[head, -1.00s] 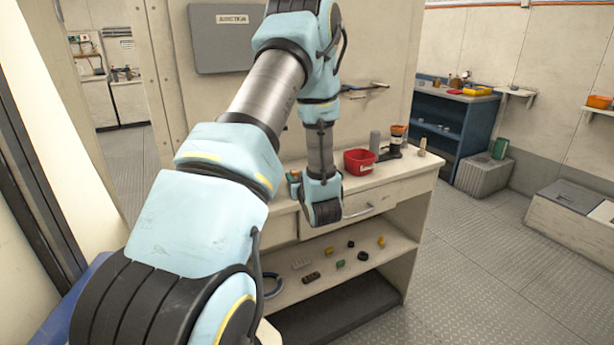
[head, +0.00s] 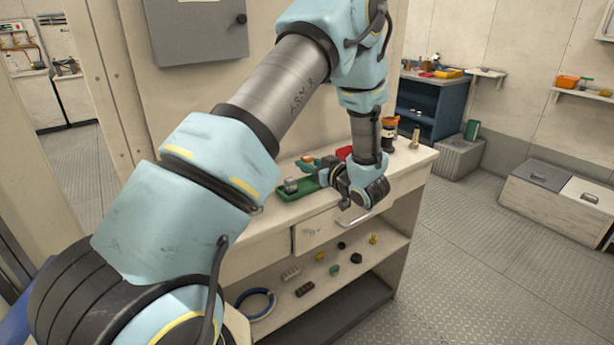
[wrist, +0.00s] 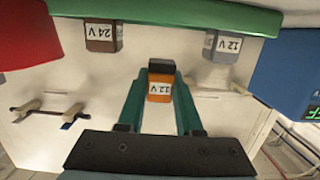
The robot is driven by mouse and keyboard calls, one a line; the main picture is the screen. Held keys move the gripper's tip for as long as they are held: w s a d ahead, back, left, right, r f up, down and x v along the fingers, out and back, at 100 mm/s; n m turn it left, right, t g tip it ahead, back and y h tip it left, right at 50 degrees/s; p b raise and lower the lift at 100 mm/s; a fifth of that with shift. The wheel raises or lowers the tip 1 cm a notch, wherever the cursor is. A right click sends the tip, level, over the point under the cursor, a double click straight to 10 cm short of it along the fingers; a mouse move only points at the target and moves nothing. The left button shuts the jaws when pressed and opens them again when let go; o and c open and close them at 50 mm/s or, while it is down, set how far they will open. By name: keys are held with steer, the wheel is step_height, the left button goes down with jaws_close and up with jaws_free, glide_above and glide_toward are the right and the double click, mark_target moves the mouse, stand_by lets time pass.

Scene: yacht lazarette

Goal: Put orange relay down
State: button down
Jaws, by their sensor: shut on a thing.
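My gripper (wrist: 160,95) has teal fingers and is shut on the orange relay (wrist: 160,90), which has a dark top and a 12 V label. In the head view, my gripper (head: 318,163) is over the counter beside the green tray (head: 300,192), and the relay is too small there to make out clearly. In the wrist view the green tray (wrist: 190,16) spans the top edge. A brown 24 V relay (wrist: 103,36) and a grey 12 V relay (wrist: 222,46) are at the tray. I cannot tell whether the held relay touches anything.
A red bin (head: 344,152) is partly hidden behind my arm. A dark, orange-topped item (head: 388,130) and a metal cylinder (head: 415,138) stand farther right on the counter. A blue device (wrist: 295,60) is at the wrist view's right edge. Several small parts lie on the lower shelf (head: 330,285).

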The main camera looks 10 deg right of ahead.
mark_target(308, 187)
steer(key=shift+f+p, duration=0.65)
steer(key=shift+f, duration=1.75)
steer(key=shift+f, duration=0.15)
steer(key=c, duration=0.6)
jaws_free()
